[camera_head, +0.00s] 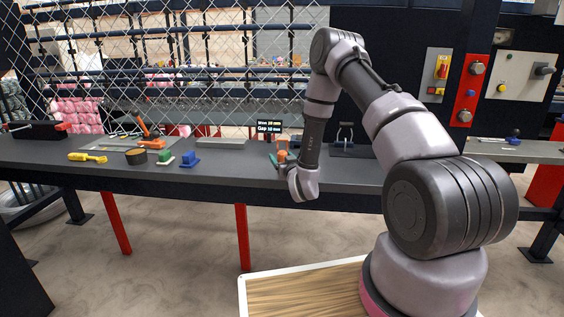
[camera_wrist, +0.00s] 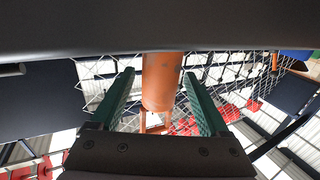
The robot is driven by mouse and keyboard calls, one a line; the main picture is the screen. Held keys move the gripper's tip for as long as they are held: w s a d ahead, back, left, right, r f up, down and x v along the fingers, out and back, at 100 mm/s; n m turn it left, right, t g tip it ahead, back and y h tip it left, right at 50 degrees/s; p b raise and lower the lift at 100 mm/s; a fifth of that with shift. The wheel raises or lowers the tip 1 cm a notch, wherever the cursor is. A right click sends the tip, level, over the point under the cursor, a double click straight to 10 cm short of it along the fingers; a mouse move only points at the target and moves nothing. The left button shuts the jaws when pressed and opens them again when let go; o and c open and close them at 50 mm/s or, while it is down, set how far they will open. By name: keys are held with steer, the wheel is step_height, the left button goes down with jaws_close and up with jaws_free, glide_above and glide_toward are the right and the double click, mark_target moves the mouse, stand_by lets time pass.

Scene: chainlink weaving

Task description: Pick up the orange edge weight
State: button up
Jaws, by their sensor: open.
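The orange edge weight (camera_wrist: 161,82) shows in the wrist view as an orange cylinder between the two green fingers of my gripper (camera_wrist: 158,74). Narrow gaps show on both sides of it, so the fingers do not visibly touch it. Its upper end in that view is cut off by a dark band. In the head view the orange edge weight (camera_head: 283,156) is a small orange shape at the bench's front right part, and my gripper (camera_head: 278,161) is beside it, partly hidden by my wrist. My gripper is open.
On the dark bench (camera_head: 80,172) to the left stand a blue block (camera_head: 190,160), a green block (camera_head: 164,158), a dark round piece (camera_head: 136,158) and a yellow tool (camera_head: 87,157). An orange tool (camera_head: 150,138) stands behind them. Chainlink mesh (camera_head: 150,60) hangs behind. A small display (camera_head: 268,127) stands behind my gripper.

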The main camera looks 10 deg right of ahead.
steer(key=shift+w+a, duration=0.1)
steer(key=shift+w, duration=1.2)
jaws_close()
steer(key=shift+r, duration=0.1)
step_height(320, 180, up, 10)
steer(key=c, duration=0.6)
jaws_free()
jaws_close()
